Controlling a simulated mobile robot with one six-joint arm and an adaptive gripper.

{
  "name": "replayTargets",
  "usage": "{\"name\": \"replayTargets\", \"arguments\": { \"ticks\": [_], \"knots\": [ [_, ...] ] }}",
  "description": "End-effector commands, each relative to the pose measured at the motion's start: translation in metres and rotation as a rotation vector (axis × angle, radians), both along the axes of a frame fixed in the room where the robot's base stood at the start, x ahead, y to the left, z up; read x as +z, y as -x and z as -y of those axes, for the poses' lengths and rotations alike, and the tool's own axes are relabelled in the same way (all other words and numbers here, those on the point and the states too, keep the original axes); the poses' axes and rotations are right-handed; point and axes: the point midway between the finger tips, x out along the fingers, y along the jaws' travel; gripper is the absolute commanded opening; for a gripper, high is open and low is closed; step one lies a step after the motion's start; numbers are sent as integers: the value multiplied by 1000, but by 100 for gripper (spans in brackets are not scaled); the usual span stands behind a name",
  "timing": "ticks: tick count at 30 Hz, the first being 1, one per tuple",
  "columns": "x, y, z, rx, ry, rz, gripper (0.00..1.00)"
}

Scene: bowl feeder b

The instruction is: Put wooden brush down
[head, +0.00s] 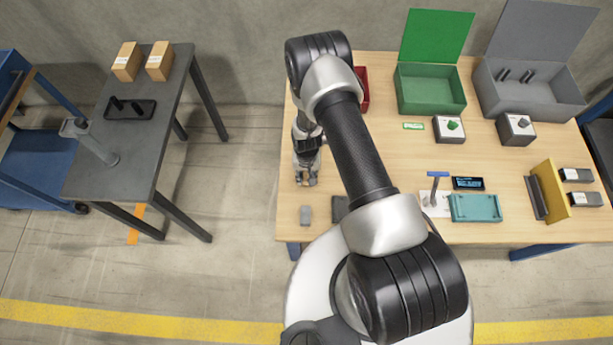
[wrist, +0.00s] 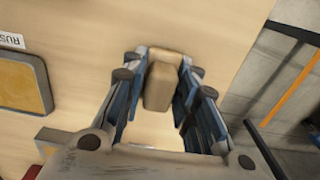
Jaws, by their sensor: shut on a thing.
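My gripper (head: 306,178) is over the left part of the wooden table (head: 292,225) in the head view, pointing down. In the wrist view my gripper (wrist: 158,88) is shut on the wooden brush (wrist: 159,86), a tan block between the two fingers. Only its wooden body shows; any bristles are hidden. In the head view a small tan part of it shows at the fingertips. I cannot tell whether it touches the table.
In the wrist view a yellow pad in a grey frame (wrist: 22,82) lies left of the brush, beside a partly cut-off label (wrist: 11,41). The table edge is at the right.

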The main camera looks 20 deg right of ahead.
Motion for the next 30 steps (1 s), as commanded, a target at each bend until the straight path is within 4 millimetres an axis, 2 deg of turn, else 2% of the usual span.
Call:
{"name": "replayTargets", "arguments": {
  "ticks": [11,12,21,30],
  "knots": [
    [-5,-1,0,0,0,1,5],
    [-5,-1,0,0,0,1,29],
    [-4,-1,0,0,0,1,48],
    [-3,-1,0,0,0,1,48]
  ]
}}
